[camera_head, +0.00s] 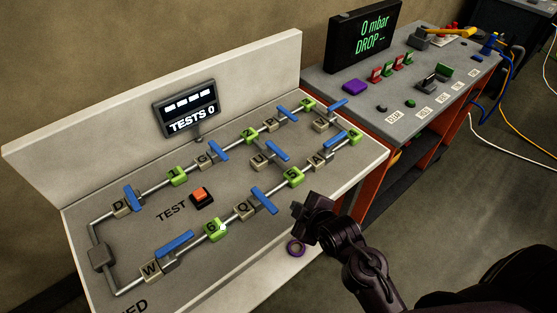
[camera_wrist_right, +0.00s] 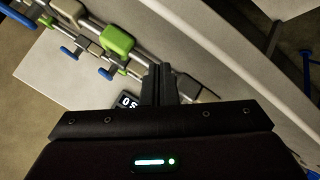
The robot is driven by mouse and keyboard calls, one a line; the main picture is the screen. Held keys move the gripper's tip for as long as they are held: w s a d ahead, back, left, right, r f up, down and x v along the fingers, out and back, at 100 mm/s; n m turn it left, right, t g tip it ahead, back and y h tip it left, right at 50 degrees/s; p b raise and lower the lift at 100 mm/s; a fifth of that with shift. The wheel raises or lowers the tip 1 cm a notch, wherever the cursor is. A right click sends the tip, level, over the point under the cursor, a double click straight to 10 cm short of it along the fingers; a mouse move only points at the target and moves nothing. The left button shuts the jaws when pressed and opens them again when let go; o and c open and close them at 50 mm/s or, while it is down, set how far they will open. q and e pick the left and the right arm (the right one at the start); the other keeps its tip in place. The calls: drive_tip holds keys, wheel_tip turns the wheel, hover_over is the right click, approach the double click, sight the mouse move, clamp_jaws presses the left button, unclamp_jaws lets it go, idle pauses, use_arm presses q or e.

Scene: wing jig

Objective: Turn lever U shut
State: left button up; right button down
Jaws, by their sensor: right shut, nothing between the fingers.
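Lever U is a blue handle (camera_head: 278,150) on a grey valve block marked U (camera_head: 260,160), in the middle right of the pipe panel (camera_head: 135,240). Its handle slants down to the right. My right gripper (camera_head: 298,208) is shut and empty, near the panel's front right edge, below and right of lever U and apart from it. In the right wrist view, its closed fingers (camera_wrist_right: 160,78) point toward the pipes. Blue handles and a green block (camera_wrist_right: 117,40) show there, but I cannot tell which lever is which. My left gripper is out of view.
Other blue levers stand close by, including Q (camera_head: 264,200) and A (camera_head: 326,156). A red TEST button (camera_head: 202,197) and TESTS 0 display (camera_head: 188,108) are further left.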

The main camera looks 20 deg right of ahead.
drive_tip(key=w+n+t, duration=0.1)
drive_tip(key=n+t, duration=0.1)
drive_tip(key=w+n+t, duration=0.1)
drive_tip(key=w+n, duration=0.1)
drive_tip(key=shift+w+d+n+t+y, duration=0.15)
drive_tip(key=shift+d+n+t+y, duration=0.05)
drive_tip(key=shift+n+t+y, duration=0.2)
drive_tip(key=shift+w+r+n+t, duration=0.3)
drive_tip(key=shift+w+n+t, duration=0.1)
drive_tip(key=shift+n+t, duration=0.55)
drive_tip(key=shift+s+d+r+n+t, duration=0.1)
drive_tip(key=shift+r+n+t, duration=0.05)
drive_tip(key=shift+n+t, duration=0.35)
drive_tip(key=shift+d+r+n+t, duration=0.1)
drive_tip(key=shift+r+n+t, duration=0.05)
drive_tip(key=shift+n+t, duration=0.3)
drive_tip(key=p, duration=0.3)
approach(277, 154)
drive_tip(key=w, duration=0.1)
drive_tip(key=w+a, duration=0.1)
drive_tip(key=w, duration=0.3)
drive_tip(key=shift+w+a, duration=0.15)
drive_tip(key=shift+a, duration=0.25)
drive_tip(key=shift+w+f, duration=0.15)
drive_tip(key=shift+w, duration=0.3)
drive_tip(key=shift+d+n+y, duration=0.25)
drive_tip(key=shift+n+y, duration=0.05)
drive_tip(key=shift+y, duration=0.1)
